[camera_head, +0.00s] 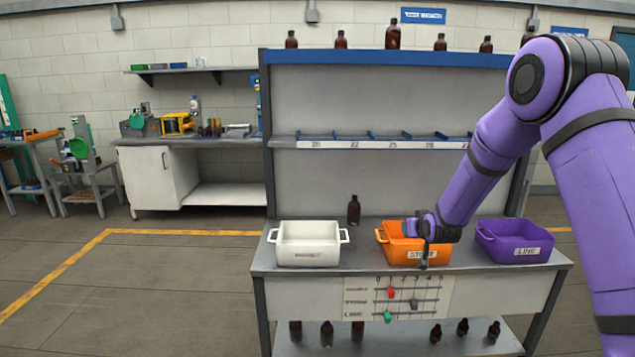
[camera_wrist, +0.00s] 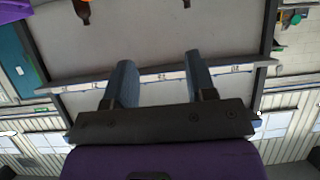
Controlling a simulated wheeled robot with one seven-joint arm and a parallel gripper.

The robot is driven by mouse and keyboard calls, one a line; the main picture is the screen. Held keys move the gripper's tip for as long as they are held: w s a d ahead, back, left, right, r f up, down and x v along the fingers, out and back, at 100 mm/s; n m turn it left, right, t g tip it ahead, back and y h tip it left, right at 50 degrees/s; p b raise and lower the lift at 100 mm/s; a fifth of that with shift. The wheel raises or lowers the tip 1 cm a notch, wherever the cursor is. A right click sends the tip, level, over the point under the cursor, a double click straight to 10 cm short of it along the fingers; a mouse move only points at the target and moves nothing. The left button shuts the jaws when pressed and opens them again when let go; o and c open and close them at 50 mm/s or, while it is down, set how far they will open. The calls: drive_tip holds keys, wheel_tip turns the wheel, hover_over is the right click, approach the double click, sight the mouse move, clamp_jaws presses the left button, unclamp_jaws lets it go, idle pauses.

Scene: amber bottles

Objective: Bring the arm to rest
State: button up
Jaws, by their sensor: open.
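My purple arm comes in from the right in the head view. My gripper (camera_head: 424,258) hangs in front of the orange bin (camera_head: 440,243) and hides part of it. In the wrist view my gripper (camera_wrist: 160,75) shows two grey-blue fingers set wide apart with nothing between them. The wrist view looks toward the rack, which appears upside down. I cannot tell whether the gripper touches the orange bin.
A white bin (camera_head: 308,245) and a purple bin (camera_head: 514,241) flank the orange one on the bench. An amber bottle (camera_head: 354,211) stands behind the white bin. More bottles stand on the rack's top (camera_head: 390,58) and lower shelf. A slider board (camera_head: 398,299) is on the bench front.

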drive_tip(key=s+r+g, duration=0.3)
drive_tip(key=s+r, duration=1.9)
drive_tip(key=s+r+g, duration=0.1)
drive_tip(key=s+g, duration=0.1)
drive_tip(key=s, duration=1.2)
drive_tip(key=s+d+r+g, duration=0.1)
drive_tip(key=s+r+g, duration=0.1)
drive_tip(key=s, duration=1.3)
drive_tip(key=shift+s+d+m+h, duration=0.25)
drive_tip(key=shift+m+h, duration=0.05)
drive_tip(key=shift+m, duration=0.1)
